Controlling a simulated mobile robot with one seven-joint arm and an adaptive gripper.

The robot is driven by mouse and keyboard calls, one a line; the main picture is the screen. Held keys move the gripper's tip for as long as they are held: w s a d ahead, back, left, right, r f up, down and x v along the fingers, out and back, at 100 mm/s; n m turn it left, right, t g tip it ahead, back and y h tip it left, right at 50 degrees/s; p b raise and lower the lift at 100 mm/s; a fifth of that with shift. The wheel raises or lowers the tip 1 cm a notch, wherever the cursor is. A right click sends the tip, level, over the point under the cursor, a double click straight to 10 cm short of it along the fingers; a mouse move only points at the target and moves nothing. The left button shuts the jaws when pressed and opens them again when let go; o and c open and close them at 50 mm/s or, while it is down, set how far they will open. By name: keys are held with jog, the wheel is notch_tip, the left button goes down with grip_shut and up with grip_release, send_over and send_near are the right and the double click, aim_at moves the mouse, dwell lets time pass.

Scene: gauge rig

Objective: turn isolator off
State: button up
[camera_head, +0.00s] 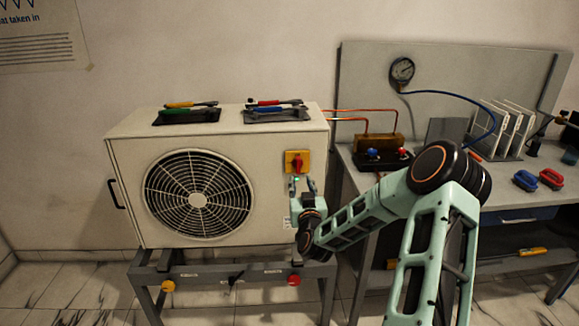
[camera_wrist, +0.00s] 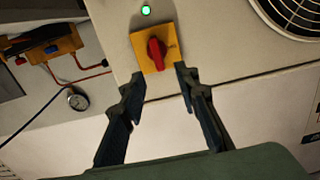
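The isolator is a red rotary knob (camera_head: 297,161) on a yellow square plate (camera_head: 304,154), on the front of the cream fan unit (camera_head: 262,225) near its right edge. The knob also shows in the wrist view (camera_wrist: 156,54), on its yellow plate (camera_wrist: 168,35). A small green light (camera_wrist: 145,10) glows next to the plate. My gripper (camera_head: 303,184) is just below the knob in the head view. In the wrist view my gripper (camera_wrist: 159,84) has its two fingers apart, with nothing between them, short of the knob. I see no contact with the knob.
Tool trays (camera_head: 186,116) lie on top of the unit. Copper pipes (camera_head: 350,112) run from it to a yellow-brown manifold (camera_head: 379,147) on the grey bench (camera_head: 520,192) at right. A gauge (camera_head: 402,70) hangs on the bench's back panel. A stand (camera_head: 230,277) carries the unit.

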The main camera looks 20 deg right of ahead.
aim_at(298, 165)
jog(key=x, duration=1)
jog(key=shift+w+d+r+p, duration=0.2)
jog(key=shift+w+d+p, duration=0.05)
jog(key=shift+d+p, duration=0.1)
grip_shut()
